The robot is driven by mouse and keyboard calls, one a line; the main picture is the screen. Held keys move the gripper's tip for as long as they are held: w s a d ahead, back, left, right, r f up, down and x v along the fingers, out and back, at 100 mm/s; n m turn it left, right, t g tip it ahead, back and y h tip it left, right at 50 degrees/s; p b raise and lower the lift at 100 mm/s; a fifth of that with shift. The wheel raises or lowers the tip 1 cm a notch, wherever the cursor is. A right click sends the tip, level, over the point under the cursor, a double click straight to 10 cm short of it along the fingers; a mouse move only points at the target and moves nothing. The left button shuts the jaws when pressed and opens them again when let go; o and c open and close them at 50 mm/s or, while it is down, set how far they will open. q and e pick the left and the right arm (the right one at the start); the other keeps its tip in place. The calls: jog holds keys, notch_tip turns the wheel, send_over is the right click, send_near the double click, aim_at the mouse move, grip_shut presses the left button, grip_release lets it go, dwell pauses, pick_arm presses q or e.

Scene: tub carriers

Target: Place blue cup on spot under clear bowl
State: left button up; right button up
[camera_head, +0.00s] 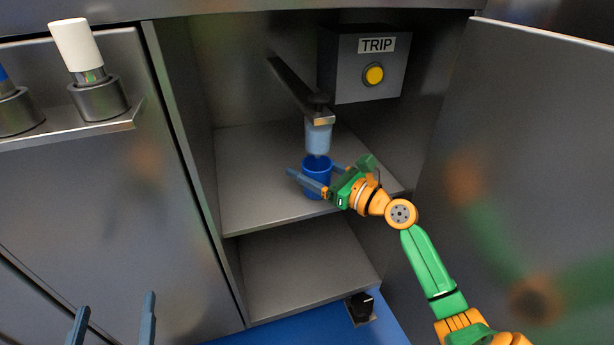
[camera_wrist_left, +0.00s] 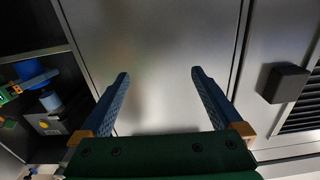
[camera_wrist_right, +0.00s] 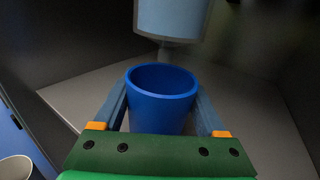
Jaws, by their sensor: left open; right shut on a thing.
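The blue cup (camera_head: 316,186) is upright inside the open cabinet, over the upper shelf near its front. My right gripper (camera_head: 314,178) is shut on it, one finger on each side; the right wrist view shows the cup (camera_wrist_right: 161,105) empty between the fingers. The clear bowl (camera_head: 318,138), pale blue and see-through, hangs from a metal arm just above and slightly behind the cup; its underside also shows in the right wrist view (camera_wrist_right: 172,20). The spot under it is hidden by the cup. My left gripper (camera_head: 117,303) is open and empty at the lower left.
A grey box marked TRIP (camera_head: 345,75) with a yellow button (camera_head: 373,74) is on the back wall. The upper shelf (camera_head: 255,195) is otherwise bare. The open door (camera_head: 540,120) bounds the right. A ledge (camera_head: 70,132) with a white-topped cylinder (camera_head: 76,44) is at left.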

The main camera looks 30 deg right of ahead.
aim_at(328, 181)
jog(key=shift+f+b, duration=0.4)
jog(key=shift+b, duration=0.2)
pick_arm(q)
notch_tip(328, 181, up, 10)
jog(key=s+t+h, duration=0.2)
jog(key=t, duration=0.3)
jog(key=shift+d+f+m+h, duration=0.2)
jog(key=shift+f+m+h, duration=0.1)
jog(key=shift+m, duration=0.1)
jog(key=shift+s+r+t, duration=0.1)
jog(key=shift+r+t, duration=0.1)
jog(key=shift+t, duration=0.1)
pick_arm(e)
jog(key=shift+f, duration=0.1)
jog(key=o, duration=1.3)
jog(key=p+v, duration=0.1)
jog(key=v, duration=0.6)
jog(key=shift+a, duration=0.1)
jog(key=shift+s, duration=0.3)
pick_arm(q)
notch_tip(328, 181, down, 10)
jog(key=w+g+y, duration=0.2)
jog(key=g, duration=0.3)
jog(key=shift+w+a+n+g+y, duration=0.25)
jog(key=shift+a+n+g+y, duration=0.05)
jog(key=shift+a+n, duration=0.15)
